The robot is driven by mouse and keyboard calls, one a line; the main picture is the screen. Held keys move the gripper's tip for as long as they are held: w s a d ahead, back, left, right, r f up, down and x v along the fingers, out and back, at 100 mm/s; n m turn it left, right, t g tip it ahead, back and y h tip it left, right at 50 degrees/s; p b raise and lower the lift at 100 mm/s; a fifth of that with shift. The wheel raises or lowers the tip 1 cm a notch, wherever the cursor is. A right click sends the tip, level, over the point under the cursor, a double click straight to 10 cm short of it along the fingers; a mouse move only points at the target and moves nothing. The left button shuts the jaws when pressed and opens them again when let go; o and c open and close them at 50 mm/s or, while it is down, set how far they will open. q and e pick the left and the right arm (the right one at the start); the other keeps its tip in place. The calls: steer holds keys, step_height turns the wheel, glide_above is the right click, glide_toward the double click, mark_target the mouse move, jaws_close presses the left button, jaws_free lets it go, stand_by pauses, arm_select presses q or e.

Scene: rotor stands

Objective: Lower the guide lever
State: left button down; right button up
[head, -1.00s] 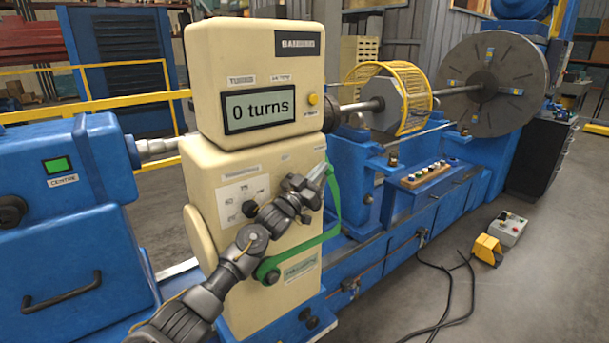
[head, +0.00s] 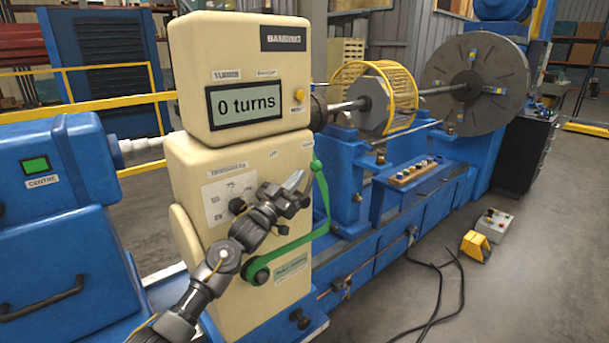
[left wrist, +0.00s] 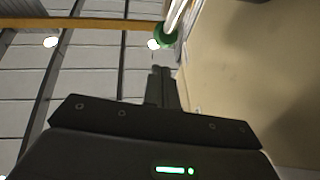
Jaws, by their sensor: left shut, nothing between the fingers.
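The guide lever is a green bent bar (head: 290,245) on the front of the cream counter housing (head: 190,160). It runs from a dark pivot low on the housing out to the right, then up to a rounded upper end. My left gripper (head: 297,181) is shut and empty in front of the housing, its fingertips pointing up and right. In the picture it is just left of the lever's upper end; contact cannot be told. In the left wrist view my shut fingers (left wrist: 160,85) point toward a small green part (left wrist: 165,36), perhaps the lever's end. My right gripper is out of view.
The housing's display (head: 243,106) reads "0 turns". A blue machine bed (head: 370,255) runs to the right, with a yellow cage (head: 402,95) and a grey disc (head: 500,85) behind. A yellow pedal (head: 476,246) and black cables lie on the floor.

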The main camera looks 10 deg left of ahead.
arm_select(q)
steer(key=v, duration=0.2)
steer(key=shift+s+a+f+b, duration=0.1)
steer(key=shift+s+b, duration=0.2)
